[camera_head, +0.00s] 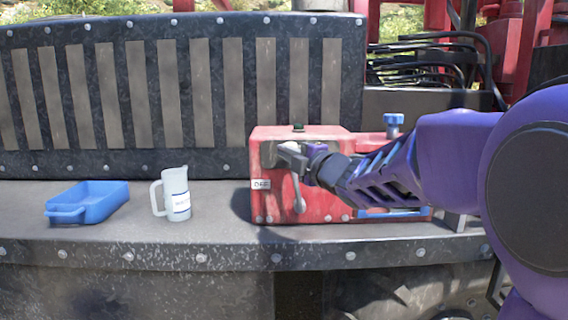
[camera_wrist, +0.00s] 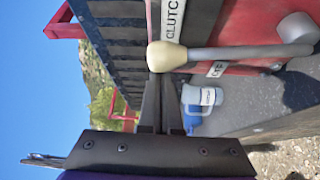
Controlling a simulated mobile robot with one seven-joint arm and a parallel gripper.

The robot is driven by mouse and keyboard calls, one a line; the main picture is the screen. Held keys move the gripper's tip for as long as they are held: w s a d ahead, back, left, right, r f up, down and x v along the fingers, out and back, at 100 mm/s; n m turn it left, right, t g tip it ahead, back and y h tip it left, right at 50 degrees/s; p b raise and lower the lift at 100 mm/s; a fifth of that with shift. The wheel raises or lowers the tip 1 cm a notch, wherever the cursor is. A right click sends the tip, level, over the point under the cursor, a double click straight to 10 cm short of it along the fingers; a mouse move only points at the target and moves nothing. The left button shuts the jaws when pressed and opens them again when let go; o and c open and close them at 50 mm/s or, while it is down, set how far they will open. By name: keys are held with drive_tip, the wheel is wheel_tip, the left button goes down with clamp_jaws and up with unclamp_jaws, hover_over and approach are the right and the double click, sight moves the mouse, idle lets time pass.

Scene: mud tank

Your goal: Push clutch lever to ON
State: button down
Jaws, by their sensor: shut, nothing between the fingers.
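The clutch lever (camera_head: 298,194) is on the front of a red box (camera_head: 330,208). Its grey rod (camera_wrist: 225,54) runs to a rounded end (camera_wrist: 298,29), and its cream knob (camera_wrist: 165,57) shows in the wrist view. An OFF label (camera_head: 261,184) is left of the lever in the head view; a CLUTCH label (camera_wrist: 171,20) shows in the wrist view. My gripper (camera_head: 283,153) is shut and empty at the lever's upper end. Its fingertips (camera_wrist: 159,78) are right by the knob; contact cannot be told.
A white mug (camera_head: 176,195) and a blue tray (camera_head: 117,197) stand on the grey ledge (camera_head: 220,235) to the left of the box. A slatted dark panel (camera_head: 215,165) rises behind. A blue knob (camera_head: 393,120) is at the box's right. The ledge between mug and box is clear.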

drive_tip(key=w+d+f+m+t+b, duration=0.1)
drive_tip(key=d+m+b, duration=0.3)
drive_tip(key=d, duration=0.6)
drive_tip(key=shift+w+d+m+t+y+b, duration=0.2)
drive_tip(key=shift+m+t+y+b, duration=0.3)
drive_tip(key=shift+b, duration=0.75)
drive_tip(key=shift+f, duration=0.1)
